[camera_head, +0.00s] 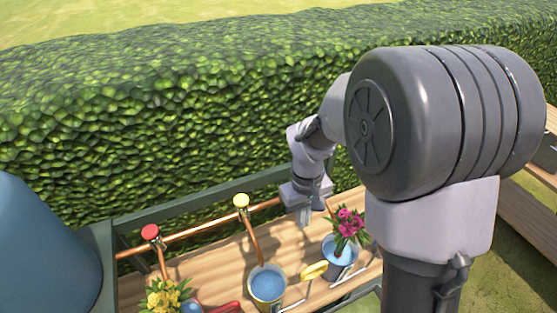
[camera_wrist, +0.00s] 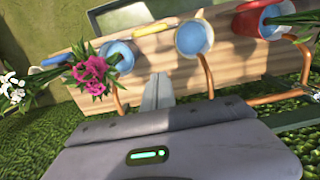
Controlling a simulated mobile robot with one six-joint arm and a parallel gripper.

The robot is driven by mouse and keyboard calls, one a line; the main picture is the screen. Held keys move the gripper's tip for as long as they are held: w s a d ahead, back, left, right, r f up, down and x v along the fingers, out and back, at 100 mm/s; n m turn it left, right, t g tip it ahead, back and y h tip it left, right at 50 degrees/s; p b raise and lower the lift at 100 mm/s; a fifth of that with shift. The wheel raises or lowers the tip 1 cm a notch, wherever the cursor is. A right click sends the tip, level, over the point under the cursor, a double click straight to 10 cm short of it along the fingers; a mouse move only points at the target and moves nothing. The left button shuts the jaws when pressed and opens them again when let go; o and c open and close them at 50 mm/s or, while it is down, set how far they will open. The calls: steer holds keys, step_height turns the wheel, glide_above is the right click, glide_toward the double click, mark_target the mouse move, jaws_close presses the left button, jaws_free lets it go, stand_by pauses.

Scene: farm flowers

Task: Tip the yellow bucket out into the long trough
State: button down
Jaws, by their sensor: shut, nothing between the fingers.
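The yellow bucket (camera_head: 254,293) stands upright on the wooden bench in the head view, with blue water inside and a yellow handle (camera_head: 313,270) on its right. It also shows in the wrist view (camera_wrist: 208,46), its handle pointing left. My gripper (camera_head: 305,222) is over the back of the bench, behind and to the right of the bucket, apart from it. In the wrist view its fingers (camera_wrist: 158,92) are together and empty. A grey-green box-like edge (camera_wrist: 100,17) shows beyond the bench; I cannot tell whether it is the long trough.
A blue bucket (camera_head: 333,258) with pink flowers stands right of the yellow one. A red bucket (camera_wrist: 272,27) with yellow flowers stands on the other side. Copper pipes with red (camera_head: 150,232) and yellow (camera_head: 241,200) knobs rise behind. A hedge (camera_head: 200,130) backs the bench (camera_head: 215,262).

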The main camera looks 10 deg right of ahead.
steer(key=s+d+f+b, duration=0.1)
steer(key=s+f+b, duration=0.4)
steer(key=f, duration=0.6)
steer(key=shift+d+f, duration=0.15)
steer(key=shift+d, duration=0.15)
